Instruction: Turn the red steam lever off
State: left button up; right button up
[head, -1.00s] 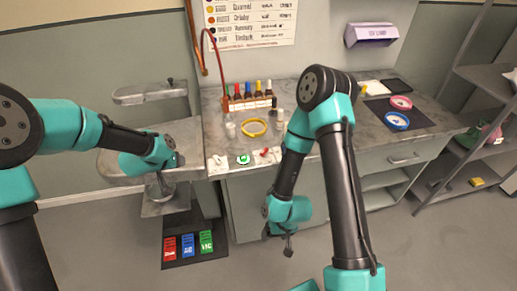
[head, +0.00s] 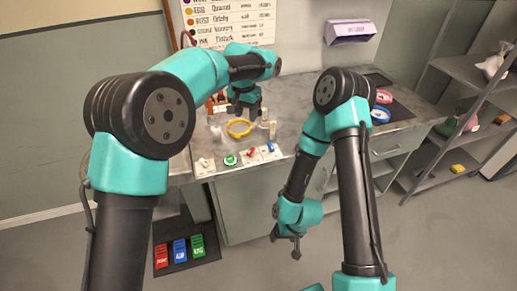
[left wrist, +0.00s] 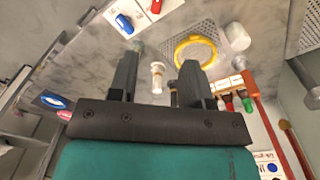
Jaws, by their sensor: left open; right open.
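The red lever (head: 251,153) sits on a small white plate at the bench's front edge, between the green round button (head: 230,160) and the blue lever (head: 270,148). In the left wrist view the red lever (left wrist: 156,6) is partly cut off by the top edge, beside the blue lever (left wrist: 124,24). My left gripper (head: 244,114) is open and empty over the bench, behind the red lever and near the yellow ring. Its two fingers (left wrist: 158,66) stand apart in the left wrist view. My right gripper (head: 292,246) is open, hanging low in front of the bench.
The yellow ring (head: 240,135) and a small pale bottle (head: 273,130) are on the bench close to my left gripper. A white lever (head: 204,162) is left of the green button. Pedals (head: 180,250) lie on the floor. A shelf rack (head: 455,110) stands at the right.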

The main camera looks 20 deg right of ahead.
aim_at(251, 150)
pick_arm(q)
jog(key=shift+s+d+r+y, duration=0.3)
jog(key=shift+d+r, duration=0.2)
jog(key=shift+r, duration=0.1)
jog(key=shift+f, duration=0.1)
notch_tip(251, 150, down, 17)
jog(key=shift+f, duration=0.15)
dwell(0.3)
grip_shut()
dwell(0.4)
